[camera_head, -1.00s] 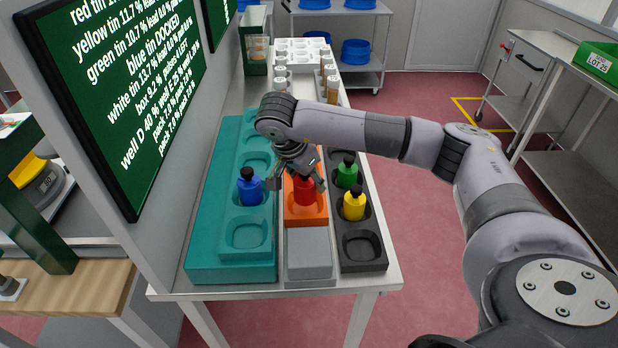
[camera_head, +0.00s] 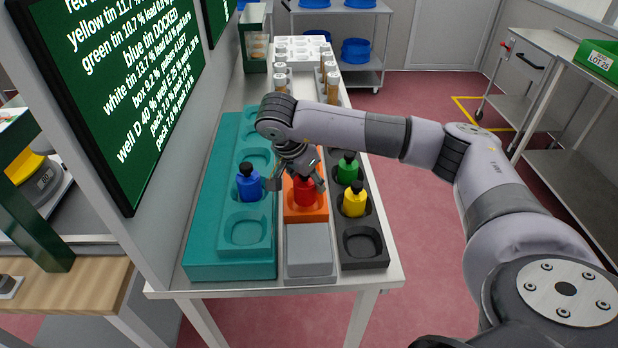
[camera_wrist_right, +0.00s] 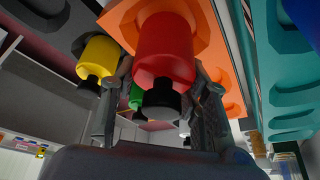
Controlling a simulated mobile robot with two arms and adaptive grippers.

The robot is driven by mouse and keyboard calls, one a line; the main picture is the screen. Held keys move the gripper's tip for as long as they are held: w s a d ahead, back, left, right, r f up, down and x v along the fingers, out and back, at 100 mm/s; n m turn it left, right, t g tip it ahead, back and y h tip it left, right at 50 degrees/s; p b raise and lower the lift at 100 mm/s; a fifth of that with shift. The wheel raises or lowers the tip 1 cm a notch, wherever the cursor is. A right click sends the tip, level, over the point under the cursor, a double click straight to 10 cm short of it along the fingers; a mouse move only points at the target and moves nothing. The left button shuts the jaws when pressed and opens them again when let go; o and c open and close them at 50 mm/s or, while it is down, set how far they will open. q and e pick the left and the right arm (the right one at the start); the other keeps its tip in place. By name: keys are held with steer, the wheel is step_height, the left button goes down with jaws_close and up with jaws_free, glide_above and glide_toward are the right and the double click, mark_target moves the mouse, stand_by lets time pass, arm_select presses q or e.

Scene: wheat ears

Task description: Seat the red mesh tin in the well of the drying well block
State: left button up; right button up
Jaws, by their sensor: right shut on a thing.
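The red tin (camera_head: 305,192) with its dark cap stands upright at an orange block (camera_head: 305,215) in the middle of the table. My right gripper (camera_head: 297,178) reaches down from above, shut on the red tin. In the right wrist view, the red tin (camera_wrist_right: 165,50) is between the two fingers, with the orange block (camera_wrist_right: 215,45) behind it. Whether its base is fully down in a well is hidden. A teal block (camera_head: 230,262) with several wells lies to the left, with a blue tin (camera_head: 248,184) in one. My left gripper is out of view.
A dark block (camera_head: 375,264) on the right holds a green tin (camera_head: 347,168) and a yellow tin (camera_head: 354,200); its front well is empty. A grey block (camera_head: 309,262) lies in front of the orange one. A board (camera_head: 115,90) stands on the left.

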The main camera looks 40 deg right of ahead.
steer(key=shift+f+b, duration=0.7)
steer(key=shift+f, duration=0.25)
steer(key=o, duration=1.4)
steer(key=shift+c, duration=0.2)
steer(key=v, duration=1.2)
steer(key=shift+s, duration=0.1)
